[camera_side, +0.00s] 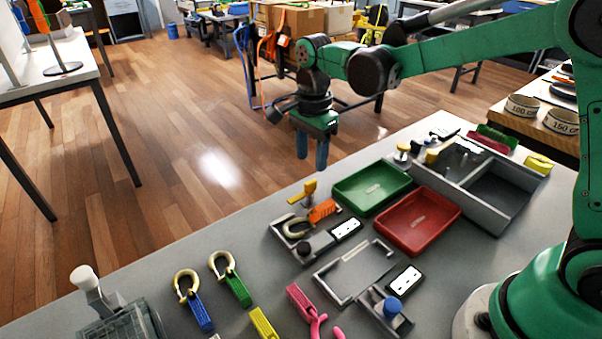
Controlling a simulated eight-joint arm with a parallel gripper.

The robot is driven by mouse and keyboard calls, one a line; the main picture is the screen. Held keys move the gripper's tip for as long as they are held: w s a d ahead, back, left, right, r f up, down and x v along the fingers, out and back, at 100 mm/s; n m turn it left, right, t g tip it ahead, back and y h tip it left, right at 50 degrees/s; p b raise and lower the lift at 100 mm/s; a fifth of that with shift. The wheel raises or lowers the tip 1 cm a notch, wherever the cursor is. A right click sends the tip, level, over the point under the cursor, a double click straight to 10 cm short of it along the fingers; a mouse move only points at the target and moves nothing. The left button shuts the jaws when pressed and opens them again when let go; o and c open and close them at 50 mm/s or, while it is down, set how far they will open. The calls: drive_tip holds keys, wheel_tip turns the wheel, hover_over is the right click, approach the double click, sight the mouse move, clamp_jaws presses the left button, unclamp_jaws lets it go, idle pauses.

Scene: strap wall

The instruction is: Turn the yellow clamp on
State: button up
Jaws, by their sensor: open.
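A yellow-handled clamp (304,192) stands at the back left corner of a grey fixture (285,238) on the grey bench, its handle sloping upward to the right. A second yellow lever-like part (438,152) sits at the far grey tray; I cannot tell for certain which of the two is the yellow clamp. My gripper (312,155) points down with its two blue fingers apart and empty. In the picture it is just above the nearer yellow handle and appears clear of it. The handle's exact distance from the fingers cannot be told.
A green tray (371,187) and a red tray (418,221) lie right of the fixture. An orange strap piece (322,210) and ring are close to the clamp. Several shackles with coloured straps, including a blue one (200,312), lie in front. A grey compartment tray (500,196) stands far right.

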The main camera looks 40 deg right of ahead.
sight(311, 181)
drive_tip(key=shift+f+m, duration=0.15)
drive_tip(key=shift+m, duration=0.35)
drive_tip(key=shift+f, duration=2.75)
clamp_jaws()
